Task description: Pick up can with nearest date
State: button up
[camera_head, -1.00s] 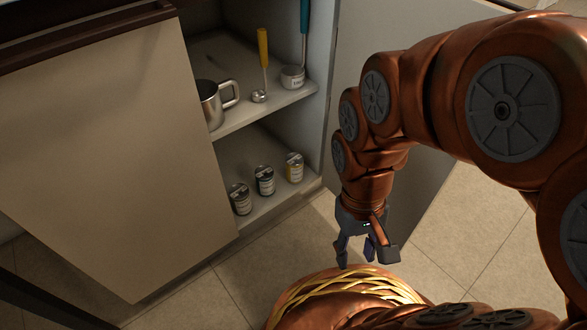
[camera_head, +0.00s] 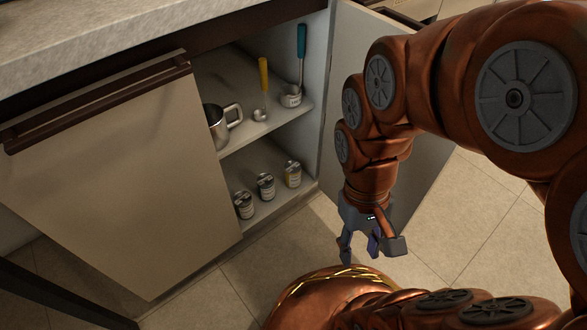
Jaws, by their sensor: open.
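Three small cans stand upright in a row on the lower cabinet shelf: a left can (camera_head: 244,206), a middle can (camera_head: 266,187) and a right can (camera_head: 292,174) with a yellowish label. Their printed dates are too small to read. My gripper (camera_head: 360,252) hangs open and empty outside the cabinet, to the right of and below the cans in the picture, with its fingers pointing down. It touches none of them.
The upper shelf holds a metal mug (camera_head: 222,126), a yellow-handled utensil (camera_head: 263,80) and a teal-handled one (camera_head: 301,55). Cabinet doors stand at left (camera_head: 110,190) and right (camera_head: 425,180). Tiled floor (camera_head: 225,290) is free in front of the opening.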

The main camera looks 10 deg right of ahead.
aim_at(292, 168)
jog(key=z, duration=2.4)
jog(key=k, duration=1.3)
jog(key=u, duration=2.25)
jog(key=i, duration=0.5)
jog(key=z, duration=0.05)
